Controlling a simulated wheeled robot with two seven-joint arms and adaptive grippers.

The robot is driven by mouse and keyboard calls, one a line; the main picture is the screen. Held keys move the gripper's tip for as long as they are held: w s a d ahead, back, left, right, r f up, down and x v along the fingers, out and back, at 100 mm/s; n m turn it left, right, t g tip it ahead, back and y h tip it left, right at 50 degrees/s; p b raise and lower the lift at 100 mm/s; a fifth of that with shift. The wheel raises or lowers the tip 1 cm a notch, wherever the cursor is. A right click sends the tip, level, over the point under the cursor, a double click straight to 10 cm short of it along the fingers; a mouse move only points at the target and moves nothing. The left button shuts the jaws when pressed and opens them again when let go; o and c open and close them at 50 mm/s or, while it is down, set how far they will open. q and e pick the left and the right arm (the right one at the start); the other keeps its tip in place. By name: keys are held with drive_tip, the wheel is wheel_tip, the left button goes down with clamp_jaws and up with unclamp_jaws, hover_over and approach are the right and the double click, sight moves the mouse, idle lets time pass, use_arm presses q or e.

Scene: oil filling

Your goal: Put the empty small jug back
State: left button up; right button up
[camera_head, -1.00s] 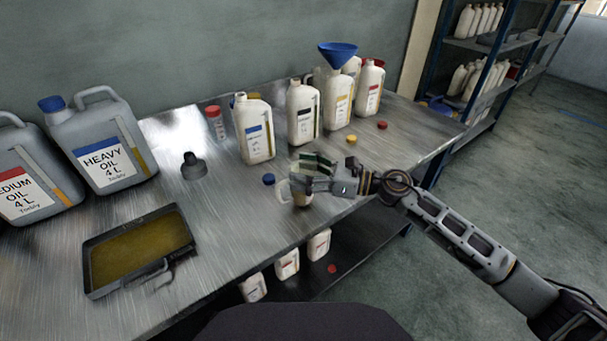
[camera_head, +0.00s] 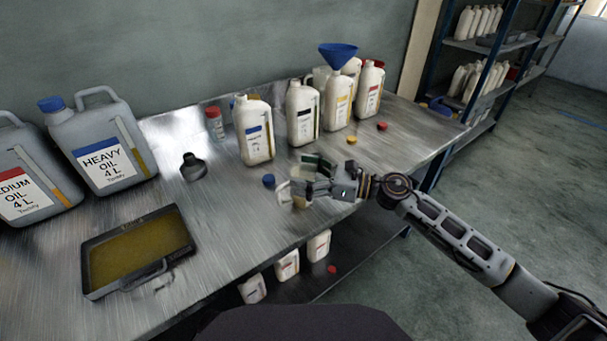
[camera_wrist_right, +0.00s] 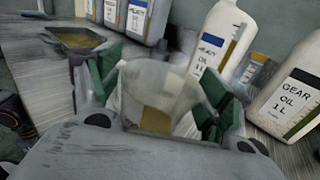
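The small translucent jug (camera_wrist_right: 158,98) is between the green-padded fingers of my right gripper (camera_wrist_right: 155,92) in the right wrist view. The pads press on its two sides, and a yellowish patch shows low in it. In the head view my right gripper (camera_head: 312,180) holds the jug at the front part of the table. The jug's pale handle (camera_head: 284,193) points left, and the fingers hide much of its body. I cannot tell whether its base touches the table. My left gripper is not in view.
A blue cap (camera_head: 268,181) lies just left of the jug. White oil bottles (camera_head: 255,130) stand behind it, one with a blue funnel (camera_head: 338,55) above. An oil tray (camera_head: 95,285) and large grey canisters (camera_head: 105,145) are left. The table between tray and jug is clear.

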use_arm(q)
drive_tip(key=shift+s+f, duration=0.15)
use_arm(e)
drive_tip(key=shift+o, duration=0.3)
drive_tip(key=shift+r, duration=0.15)
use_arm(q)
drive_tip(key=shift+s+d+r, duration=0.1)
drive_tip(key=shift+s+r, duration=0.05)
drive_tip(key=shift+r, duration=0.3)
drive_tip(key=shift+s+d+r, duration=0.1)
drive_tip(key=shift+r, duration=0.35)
use_arm(e)
drive_tip(key=v, duration=1.2)
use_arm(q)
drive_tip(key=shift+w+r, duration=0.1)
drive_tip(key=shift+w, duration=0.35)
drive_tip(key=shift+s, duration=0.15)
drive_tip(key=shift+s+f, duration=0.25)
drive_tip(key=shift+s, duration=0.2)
